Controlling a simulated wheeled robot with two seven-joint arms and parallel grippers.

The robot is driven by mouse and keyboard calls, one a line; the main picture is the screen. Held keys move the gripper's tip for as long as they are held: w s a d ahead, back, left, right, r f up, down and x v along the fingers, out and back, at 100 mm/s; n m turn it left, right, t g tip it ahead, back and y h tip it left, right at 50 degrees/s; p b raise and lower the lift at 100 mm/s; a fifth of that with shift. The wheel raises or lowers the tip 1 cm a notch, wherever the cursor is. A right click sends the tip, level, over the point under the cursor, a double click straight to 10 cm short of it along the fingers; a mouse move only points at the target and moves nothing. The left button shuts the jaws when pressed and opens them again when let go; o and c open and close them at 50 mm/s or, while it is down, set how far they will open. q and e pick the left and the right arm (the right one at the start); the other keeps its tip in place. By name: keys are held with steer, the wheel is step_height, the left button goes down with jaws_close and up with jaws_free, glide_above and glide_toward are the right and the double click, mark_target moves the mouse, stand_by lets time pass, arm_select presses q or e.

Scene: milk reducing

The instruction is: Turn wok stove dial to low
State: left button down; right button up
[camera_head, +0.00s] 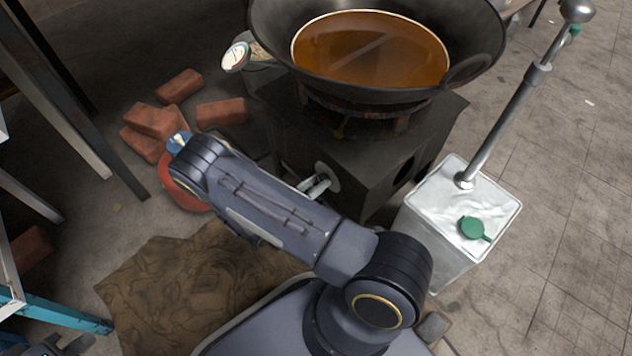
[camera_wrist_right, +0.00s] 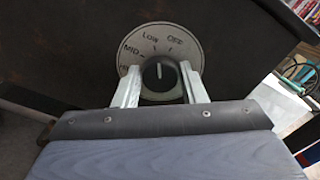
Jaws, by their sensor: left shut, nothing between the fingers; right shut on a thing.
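The wok stove (camera_head: 350,150) is a dark box under a black wok (camera_head: 275,35) of amber oil. Its dial has a round pale plate (camera_wrist_right: 131,57), which also shows on the stove's front in the head view (camera_head: 327,173). OFF, LOW and MID are readable; lower lettering is partly hidden. The black knob's (camera_wrist_right: 158,72) white line points nearly straight up, close to the LOW mark. My right gripper (camera_wrist_right: 159,82) is shut on the knob, one pale finger each side. My left gripper (camera_head: 62,345) shows only as a dark part at the bottom left edge.
A silver can (camera_head: 440,235) with a green cap and a pump rod stands right of the stove. Red bricks (camera_head: 160,120) and a red round object (camera_head: 182,192) lie left. Brown cloth (camera_head: 180,285) covers the floor in front. Floor at far right is mostly clear.

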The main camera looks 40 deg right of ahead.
steer(key=shift+n, duration=0.8)
steer(key=shift+f, duration=0.1)
steer(key=o, duration=1)
steer(key=shift+a, duration=0.15)
